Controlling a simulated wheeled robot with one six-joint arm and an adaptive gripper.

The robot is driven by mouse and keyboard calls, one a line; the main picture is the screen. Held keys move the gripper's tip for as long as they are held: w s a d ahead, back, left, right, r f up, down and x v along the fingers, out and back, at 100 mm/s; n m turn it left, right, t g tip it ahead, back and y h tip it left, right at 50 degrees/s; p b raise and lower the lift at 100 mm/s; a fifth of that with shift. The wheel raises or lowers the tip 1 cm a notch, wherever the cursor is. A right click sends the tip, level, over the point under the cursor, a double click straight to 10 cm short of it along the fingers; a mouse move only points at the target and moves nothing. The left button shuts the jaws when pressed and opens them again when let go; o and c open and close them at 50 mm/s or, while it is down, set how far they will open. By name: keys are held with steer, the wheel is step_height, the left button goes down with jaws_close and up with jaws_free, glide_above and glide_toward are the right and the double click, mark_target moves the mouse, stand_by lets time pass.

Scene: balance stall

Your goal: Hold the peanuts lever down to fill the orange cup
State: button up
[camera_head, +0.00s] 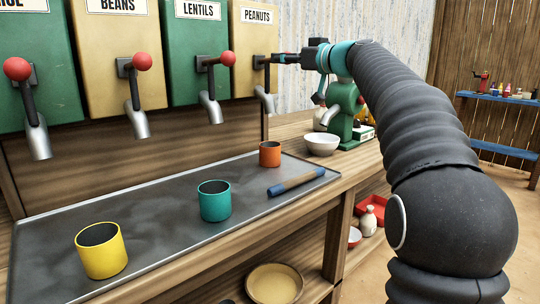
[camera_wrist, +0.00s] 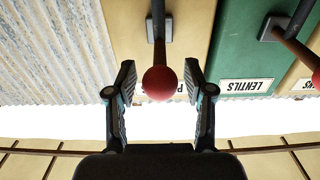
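The tan peanuts dispenser (camera_head: 253,40) is the rightmost of the row. Its metal spout (camera_head: 264,102) points down above the small orange cup (camera_head: 270,154), which stands upright on the tray; its contents cannot be made out. My gripper (camera_head: 283,58) is at the peanuts lever in the head view and hides most of it. In the wrist view, which is upside down, the lever's red ball knob (camera_wrist: 160,83) sits between the two spread fingers of my gripper (camera_wrist: 160,76). A gap shows on both sides of the knob.
A white bowl (camera_head: 322,143) and a green machine (camera_head: 342,115) stand right of the tray. The lentils lever (camera_head: 215,60) is left of my gripper.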

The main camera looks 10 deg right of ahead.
steer(key=c, duration=0.5)
steer(key=shift+o, duration=0.2)
steer(key=shift+f, duration=0.1)
steer(key=f+b, duration=0.3)
steer(key=b, duration=0.1)
steer(key=shift+w+a+f, duration=0.2)
steer(key=shift+w+f, duration=0.1)
steer(key=shift+f, duration=0.05)
stand_by(2.5)
step_height(320, 180, up, 4)
steer(key=p, duration=0.2)
steer(key=shift+p, duration=0.3)
steer(key=o, duration=0.7)
steer(key=shift+o, duration=0.2)
